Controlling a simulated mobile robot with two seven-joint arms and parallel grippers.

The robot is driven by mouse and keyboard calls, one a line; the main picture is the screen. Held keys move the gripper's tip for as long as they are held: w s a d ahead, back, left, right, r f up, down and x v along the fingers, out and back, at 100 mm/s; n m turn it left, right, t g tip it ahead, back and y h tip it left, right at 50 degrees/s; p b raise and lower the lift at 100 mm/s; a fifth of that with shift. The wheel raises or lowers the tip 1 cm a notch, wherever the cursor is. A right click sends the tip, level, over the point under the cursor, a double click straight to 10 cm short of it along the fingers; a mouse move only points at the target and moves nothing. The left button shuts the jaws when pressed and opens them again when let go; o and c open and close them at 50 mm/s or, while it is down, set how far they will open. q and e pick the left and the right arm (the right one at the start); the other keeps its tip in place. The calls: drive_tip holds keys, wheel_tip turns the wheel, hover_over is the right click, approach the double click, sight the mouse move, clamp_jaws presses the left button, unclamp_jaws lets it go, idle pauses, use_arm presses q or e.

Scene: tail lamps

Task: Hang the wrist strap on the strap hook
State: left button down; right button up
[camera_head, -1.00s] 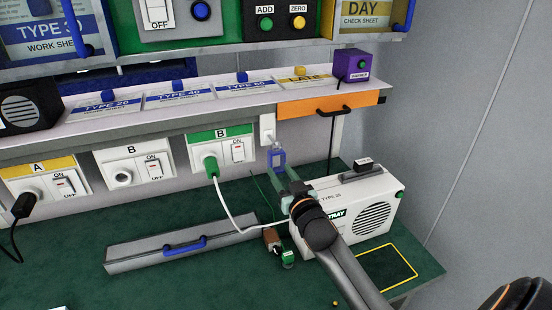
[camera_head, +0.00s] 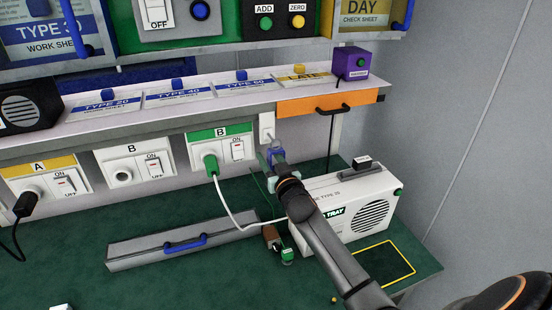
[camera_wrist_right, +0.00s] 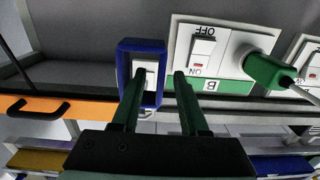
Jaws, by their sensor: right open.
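The wrist strap shows as a blue rectangular loop (camera_head: 278,155) just below the white strap hook plate (camera_head: 267,127) on the wall under the shelf. In the right wrist view the blue loop (camera_wrist_right: 126,52) frames the white hook piece (camera_wrist_right: 146,72); it looks to be on the hook, but the contact is not clear. My right gripper (camera_head: 272,160) is close to the loop and partly covers it. In the right wrist view its fingers (camera_wrist_right: 159,72) are apart, one overlapping the loop's edge, with nothing gripped between them. My left gripper is not in view.
A green plug (camera_head: 211,162) with a white cable is left of the hook. An orange drawer (camera_head: 325,104) is above right. A white speaker unit (camera_head: 365,205) stands below right. A grey box with a blue handle (camera_head: 185,242) lies on the green bench.

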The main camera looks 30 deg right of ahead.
clamp_jaws()
drive_tip(key=shift+r, duration=0.1)
idle(0.7)
drive_tip(key=shift+r, duration=0.2)
drive_tip(key=b+v, duration=0.1)
drive_tip(key=v, duration=1.7)
drive_tip(key=shift+b, duration=0.4)
